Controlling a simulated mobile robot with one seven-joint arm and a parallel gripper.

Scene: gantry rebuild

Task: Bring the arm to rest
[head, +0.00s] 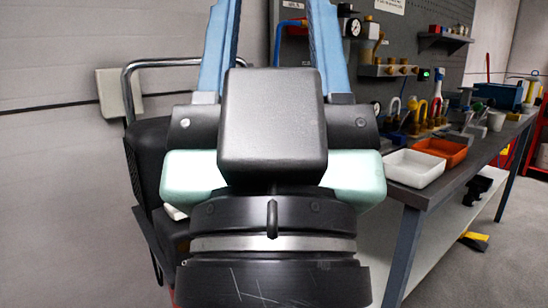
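My gripper (272,40) fills the middle of the head view, seen from behind with its wrist at the bottom. Its two long blue fingers point up and stand well apart. The fingertips are cut off by the top edge. A black box sits on the gripper's back, with pale green housing on both sides. The rest of my arm is out of view.
A workbench (406,235) stands close on the right, holding a white tray (415,168), an orange tray (440,151) and several fittings. A grey pegboard (415,30) is behind it. A black cart with a metal handle (160,63) stands at left. Floor shows at far right.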

